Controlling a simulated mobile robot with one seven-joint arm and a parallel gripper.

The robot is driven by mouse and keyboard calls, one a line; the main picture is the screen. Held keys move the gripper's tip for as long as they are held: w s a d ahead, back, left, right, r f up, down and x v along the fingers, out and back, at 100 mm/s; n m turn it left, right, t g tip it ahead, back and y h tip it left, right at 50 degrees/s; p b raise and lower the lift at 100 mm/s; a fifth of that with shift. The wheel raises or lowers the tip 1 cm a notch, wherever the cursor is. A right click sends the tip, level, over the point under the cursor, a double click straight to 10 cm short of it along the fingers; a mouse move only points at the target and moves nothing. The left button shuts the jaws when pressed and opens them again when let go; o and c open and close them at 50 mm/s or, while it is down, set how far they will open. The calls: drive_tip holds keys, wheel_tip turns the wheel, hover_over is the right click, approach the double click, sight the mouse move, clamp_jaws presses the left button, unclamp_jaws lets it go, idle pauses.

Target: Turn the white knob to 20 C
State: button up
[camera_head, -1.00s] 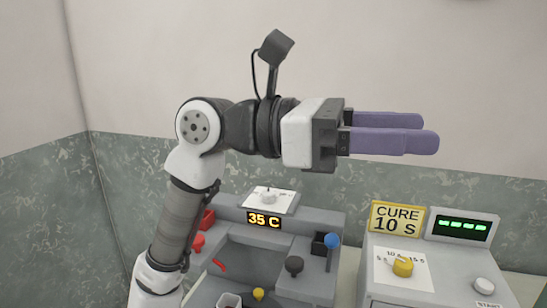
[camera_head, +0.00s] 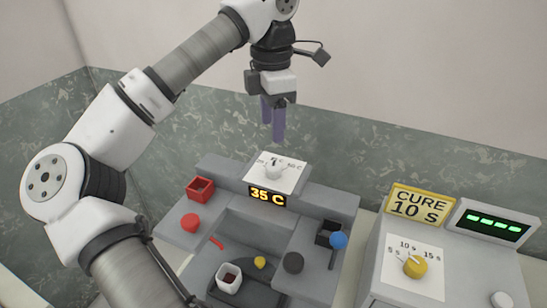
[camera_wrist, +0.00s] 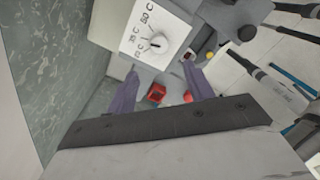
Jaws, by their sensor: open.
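The white knob (camera_head: 273,171) sits on a white dial plate (camera_head: 291,180) on top of the grey console. The orange display (camera_head: 267,197) below it reads 35 C. In the wrist view the white knob (camera_wrist: 151,43) shows a dark pointer line, with temperature marks beside it on the plate. My gripper (camera_head: 273,138) points down above the knob, apart from it, with purple fingers. In the wrist view its two fingers (camera_wrist: 164,86) are spread with nothing between them.
A grey machine at right carries a yellow knob (camera_head: 415,266), a CURE 10 S sign (camera_head: 420,206) and a green display (camera_head: 491,224). The console holds a red box (camera_head: 200,189), a red knob (camera_head: 190,222), a blue ball-topped lever (camera_head: 338,240) and a white cup (camera_head: 229,277).

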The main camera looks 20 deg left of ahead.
sight(273, 166)
wheel_tip(273, 166, down, 10)
drive_tip(key=b, duration=0.5)
drive_tip(key=shift+d+f+b, duration=0.1)
drive_tip(key=shift+f+b, duration=0.15)
drive_tip(key=shift+b, duration=0.1)
drive_tip(key=shift+c, duration=0.2)
drive_tip(key=c, duration=0.9)
